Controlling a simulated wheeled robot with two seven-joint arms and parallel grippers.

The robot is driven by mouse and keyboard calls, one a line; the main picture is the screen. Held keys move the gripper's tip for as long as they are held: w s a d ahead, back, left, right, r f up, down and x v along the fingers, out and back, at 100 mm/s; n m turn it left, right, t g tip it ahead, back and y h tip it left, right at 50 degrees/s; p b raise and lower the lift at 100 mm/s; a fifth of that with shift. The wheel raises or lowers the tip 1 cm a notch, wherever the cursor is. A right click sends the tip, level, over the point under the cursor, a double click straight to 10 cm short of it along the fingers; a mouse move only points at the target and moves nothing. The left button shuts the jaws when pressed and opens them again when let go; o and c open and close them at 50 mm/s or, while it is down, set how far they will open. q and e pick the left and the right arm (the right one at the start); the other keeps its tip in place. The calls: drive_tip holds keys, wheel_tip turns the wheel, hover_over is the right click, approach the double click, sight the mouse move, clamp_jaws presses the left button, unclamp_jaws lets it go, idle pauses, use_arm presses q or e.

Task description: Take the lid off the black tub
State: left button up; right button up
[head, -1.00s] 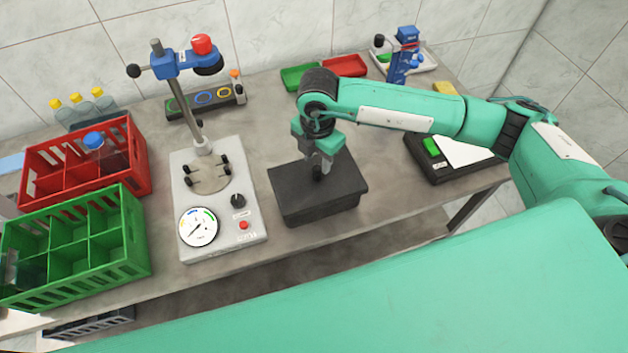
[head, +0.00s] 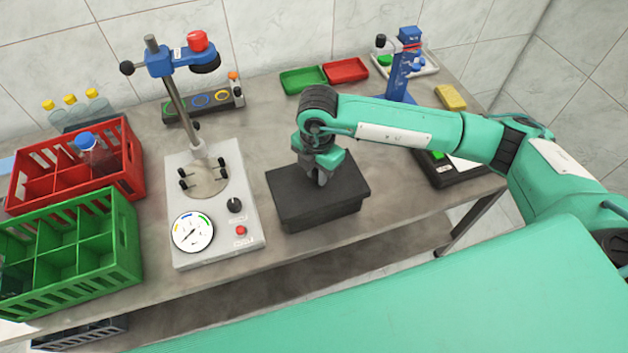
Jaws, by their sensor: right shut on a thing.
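The black tub (head: 318,213) stands on the grey table near its front edge, with its dark lid (head: 348,184) on top. My right gripper (head: 321,181) points down over the middle of the lid and is shut on the lid's knob, which its fingers mostly hide. The lid appears to sit on the tub; I see no clear gap between them. My left gripper is not in view.
Left of the tub stands a grey press stand (head: 214,246) with a gauge. Red (head: 131,170) and green (head: 127,240) crates are at the far left. Small green (head: 303,80) and red (head: 346,70) trays lie behind. A black device (head: 432,173) is at the right.

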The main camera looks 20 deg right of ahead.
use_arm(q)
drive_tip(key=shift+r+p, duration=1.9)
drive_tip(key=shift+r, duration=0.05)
use_arm(e)
drive_tip(key=shift+r, duration=3.55)
drive_tip(key=shift+w, duration=0.1)
